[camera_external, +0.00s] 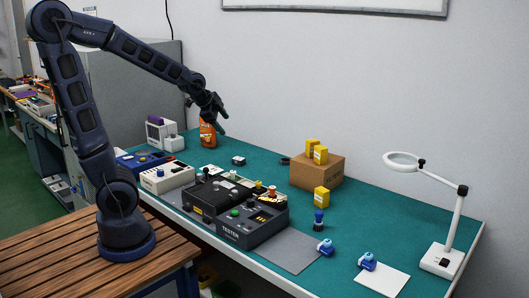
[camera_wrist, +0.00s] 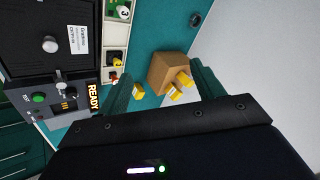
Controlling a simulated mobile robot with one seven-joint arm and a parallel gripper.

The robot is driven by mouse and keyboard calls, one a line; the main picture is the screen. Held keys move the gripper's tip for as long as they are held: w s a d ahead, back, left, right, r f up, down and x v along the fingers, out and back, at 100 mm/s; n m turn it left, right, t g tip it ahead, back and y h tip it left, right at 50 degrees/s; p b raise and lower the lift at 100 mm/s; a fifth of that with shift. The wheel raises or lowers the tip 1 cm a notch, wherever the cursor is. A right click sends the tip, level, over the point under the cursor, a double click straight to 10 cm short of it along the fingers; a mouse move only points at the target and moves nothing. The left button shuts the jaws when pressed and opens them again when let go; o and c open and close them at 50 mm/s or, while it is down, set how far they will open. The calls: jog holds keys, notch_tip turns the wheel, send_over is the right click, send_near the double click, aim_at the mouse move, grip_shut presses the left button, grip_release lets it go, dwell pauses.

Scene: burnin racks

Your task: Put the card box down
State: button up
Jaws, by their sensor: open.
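The brown card box (camera_external: 316,172) stands on the green table against the wall side, with two small yellow boxes (camera_external: 316,152) on its top. Another small yellow box (camera_external: 321,197) stands at its front right. In the wrist view the card box (camera_wrist: 166,75) appears between my fingers but farther off, not touched by them. My gripper (camera_external: 219,113) is open and empty, high at the back left of the table, well left of the card box. It overlaps an orange bottle (camera_external: 208,134) in the picture; I cannot tell whether they touch.
A black tester (camera_external: 235,212) with knobs and a READY display (camera_wrist: 93,97) fills the front middle. A magnifier lamp (camera_external: 457,222), blue-topped pieces (camera_external: 326,247) and a white sheet (camera_external: 383,279) are at the right. Green table is clear (camera_external: 375,205) right of the card box.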

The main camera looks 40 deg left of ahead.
jog(key=s+r+n+g, duration=0.1)
jog(key=s+r+n, duration=0.1)
jog(key=s+n, duration=0.4)
jog(key=s+r+n+g, duration=0.1)
jog(key=s+r+n, duration=0.2)
jog(key=s, duration=1.2)
jog(key=n, duration=0.3)
jog(key=shift+s+a+g+y, duration=0.25)
jog(key=shift+s+g+y, duration=0.05)
jog(key=shift+y, duration=0.1)
